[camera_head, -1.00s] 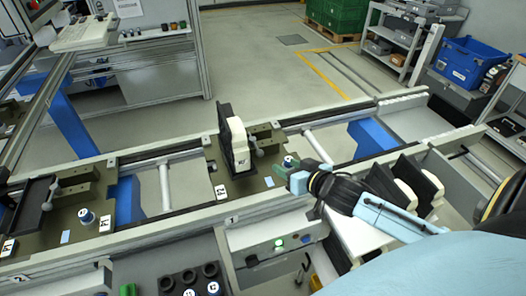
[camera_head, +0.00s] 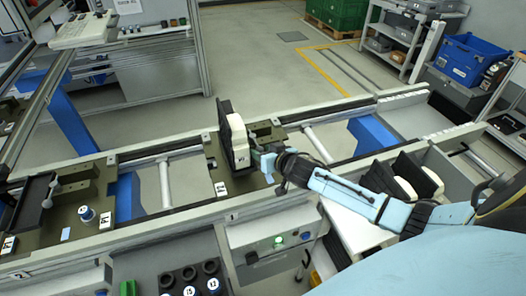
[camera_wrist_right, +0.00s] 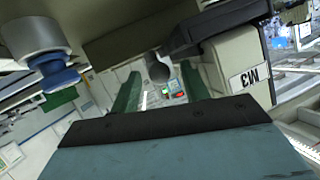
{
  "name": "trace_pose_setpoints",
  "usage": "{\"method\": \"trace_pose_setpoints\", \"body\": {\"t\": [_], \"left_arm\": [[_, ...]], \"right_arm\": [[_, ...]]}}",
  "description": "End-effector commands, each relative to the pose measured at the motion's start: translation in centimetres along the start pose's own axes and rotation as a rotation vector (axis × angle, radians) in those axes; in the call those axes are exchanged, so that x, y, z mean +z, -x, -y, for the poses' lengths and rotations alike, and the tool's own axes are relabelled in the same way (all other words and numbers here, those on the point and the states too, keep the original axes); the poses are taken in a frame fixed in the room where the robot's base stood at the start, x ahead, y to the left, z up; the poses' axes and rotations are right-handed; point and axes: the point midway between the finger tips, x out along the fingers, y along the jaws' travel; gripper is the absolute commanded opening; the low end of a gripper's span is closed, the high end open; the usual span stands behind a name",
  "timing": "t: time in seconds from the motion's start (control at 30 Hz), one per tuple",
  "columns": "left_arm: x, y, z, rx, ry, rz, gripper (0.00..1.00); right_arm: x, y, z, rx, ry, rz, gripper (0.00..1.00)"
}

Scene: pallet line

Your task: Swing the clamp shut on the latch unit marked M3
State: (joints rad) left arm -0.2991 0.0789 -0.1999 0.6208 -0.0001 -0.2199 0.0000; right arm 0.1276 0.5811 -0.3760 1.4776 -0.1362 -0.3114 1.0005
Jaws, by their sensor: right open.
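The latch unit marked M3 (camera_head: 240,142), a cream block with a black plate, stands upright on the right pallet in the head view. In the right wrist view its M3 label shows on the cream block (camera_wrist_right: 237,62) at the right. Its clamp has an olive block (camera_head: 265,133) behind. A grey ball-ended clamp handle (camera_wrist_right: 158,68) shows in the wrist view, between the two green fingers in the picture; contact cannot be told. My right gripper (camera_head: 262,158) is open just right of the unit and covers part of the clamp. It also shows in the wrist view (camera_wrist_right: 160,90). My left gripper is out of view.
A grey cylinder with a blue end (camera_wrist_right: 52,70) is close at the left of the wrist view. A second pallet (camera_head: 118,222) with another clamp and a blue-topped knob (camera_head: 87,214) lies to the left.

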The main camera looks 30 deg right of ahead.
Motion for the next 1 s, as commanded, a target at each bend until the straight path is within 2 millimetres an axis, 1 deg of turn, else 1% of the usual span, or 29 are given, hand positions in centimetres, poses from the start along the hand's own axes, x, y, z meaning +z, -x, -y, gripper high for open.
{"method": "trace_pose_setpoints", "body": {"t": [0.27,0.3,0.63,0.87,1.0], "left_arm": [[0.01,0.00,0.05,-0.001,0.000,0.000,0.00],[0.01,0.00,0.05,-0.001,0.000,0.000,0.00],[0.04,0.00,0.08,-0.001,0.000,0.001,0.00],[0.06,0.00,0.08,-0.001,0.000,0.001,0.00],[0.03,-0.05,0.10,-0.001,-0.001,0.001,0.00]], "right_arm": [[-0.03,-0.17,0.02,-0.001,0.000,-0.001,0.45],[-0.03,-0.17,0.02,-0.001,0.000,-0.001,0.44],[-0.02,-0.15,0.01,0.000,0.000,0.000,0.01],[-0.03,-0.14,-0.08,0.000,0.001,0.000,0.00],[-0.19,-0.06,-0.91,-0.004,0.006,0.001,0.00]]}}
